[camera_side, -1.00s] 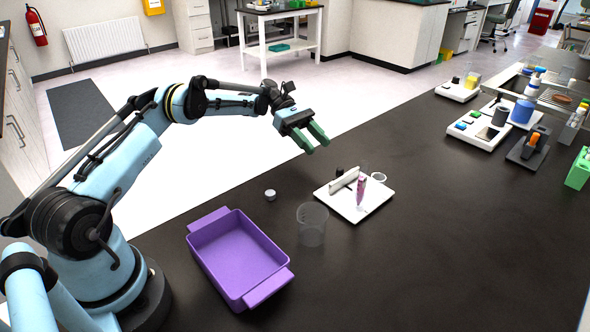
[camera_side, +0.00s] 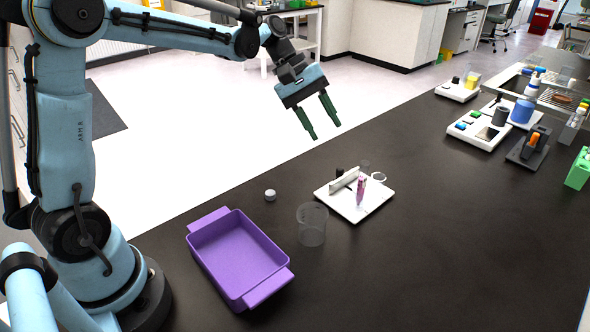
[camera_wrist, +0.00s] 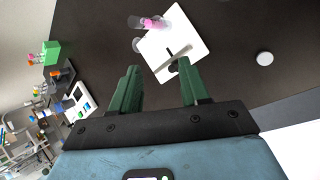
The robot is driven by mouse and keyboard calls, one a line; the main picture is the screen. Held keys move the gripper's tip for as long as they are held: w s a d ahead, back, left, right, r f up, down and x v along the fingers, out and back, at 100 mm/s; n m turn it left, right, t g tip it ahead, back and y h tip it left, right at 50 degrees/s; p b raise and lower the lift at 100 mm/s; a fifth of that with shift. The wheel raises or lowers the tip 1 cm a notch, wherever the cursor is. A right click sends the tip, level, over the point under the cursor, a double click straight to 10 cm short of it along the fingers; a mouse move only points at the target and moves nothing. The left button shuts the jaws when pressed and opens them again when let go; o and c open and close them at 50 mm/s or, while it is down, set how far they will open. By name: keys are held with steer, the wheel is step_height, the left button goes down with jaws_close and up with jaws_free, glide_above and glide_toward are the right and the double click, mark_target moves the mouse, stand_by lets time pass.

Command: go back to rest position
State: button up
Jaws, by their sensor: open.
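My gripper (camera_side: 319,117) is raised above the far edge of the black bench in the side view. Its two green fingers are apart, pointing down, with nothing between them. In the wrist view the gripper (camera_wrist: 160,85) is also open and empty. Below it, apart from it, the white tray (camera_side: 349,207) lies on the bench. A pink-filled tube (camera_side: 361,190) stands at the tray, beside a pale upright block (camera_side: 344,180). In the wrist view the tray (camera_wrist: 192,36) and the pink tube (camera_wrist: 153,23) lie beyond the fingers.
A purple bin (camera_side: 215,262) sits nearest my base. A clear beaker (camera_side: 311,225) and a small white cap (camera_side: 270,195) stand between bin and tray. Lab devices (camera_side: 480,128) and a green box (camera_side: 579,170) are at the right. The bench middle right is clear.

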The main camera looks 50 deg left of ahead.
steer(key=s+f+m+t+y, duration=0.2)
steer(key=s+m+t+y, duration=0.2)
steer(key=s+m, duration=0.7)
steer(key=s+y, duration=0.2)
steer(key=s, duration=0.3)
steer(key=shift+s+f+t+y, duration=0.15)
steer(key=shift+f+t+y, duration=0.05)
steer(key=shift+t+y, duration=0.1)
